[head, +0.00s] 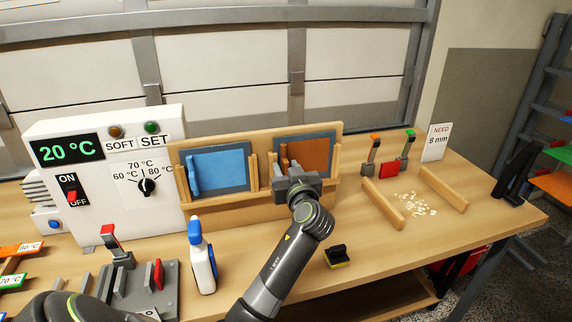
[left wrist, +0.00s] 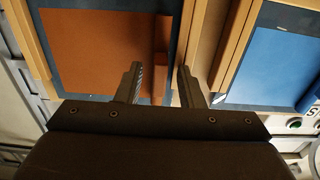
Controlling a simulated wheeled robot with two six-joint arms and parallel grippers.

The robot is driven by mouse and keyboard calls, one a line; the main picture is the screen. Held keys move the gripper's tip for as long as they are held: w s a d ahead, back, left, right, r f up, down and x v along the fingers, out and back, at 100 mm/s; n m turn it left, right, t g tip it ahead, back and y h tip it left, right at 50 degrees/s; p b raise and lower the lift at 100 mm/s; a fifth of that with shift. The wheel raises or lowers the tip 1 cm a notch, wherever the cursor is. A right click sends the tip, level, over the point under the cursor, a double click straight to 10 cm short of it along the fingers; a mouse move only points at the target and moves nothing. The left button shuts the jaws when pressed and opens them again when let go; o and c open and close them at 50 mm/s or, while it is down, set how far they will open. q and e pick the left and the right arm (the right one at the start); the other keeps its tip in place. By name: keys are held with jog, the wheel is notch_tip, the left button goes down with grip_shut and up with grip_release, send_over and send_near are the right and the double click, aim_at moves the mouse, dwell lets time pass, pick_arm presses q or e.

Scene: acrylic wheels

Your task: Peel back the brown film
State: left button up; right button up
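The brown film (head: 314,152) covers a dark panel in the right bay of a wooden rack. In the left wrist view the brown film (left wrist: 100,50) lies flat, with a raised brown strip (left wrist: 161,55) along one edge. My left gripper (head: 296,180) is in front of the lower left part of this panel and hides some of it. In the left wrist view its two fingers (left wrist: 162,84) are apart, one to each side of the strip's line. Whether they touch the strip I cannot tell. My right gripper is not in view.
A blue-filmed panel (head: 219,168) stands in the left bay of the wooden rack (head: 255,135). A white control box (head: 105,165) reads 20 °C. A spray bottle (head: 201,258) and a black-and-yellow block (head: 338,256) stand in front. Wooden rails (head: 384,210) lie at right.

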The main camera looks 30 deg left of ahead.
pick_arm(q)
jog(key=shift+s+d+r, duration=0.2)
jog(key=shift+d, duration=0.1)
jog(key=shift+c, duration=1.5)
jog(key=shift+a+f, duration=0.1)
grip_shut()
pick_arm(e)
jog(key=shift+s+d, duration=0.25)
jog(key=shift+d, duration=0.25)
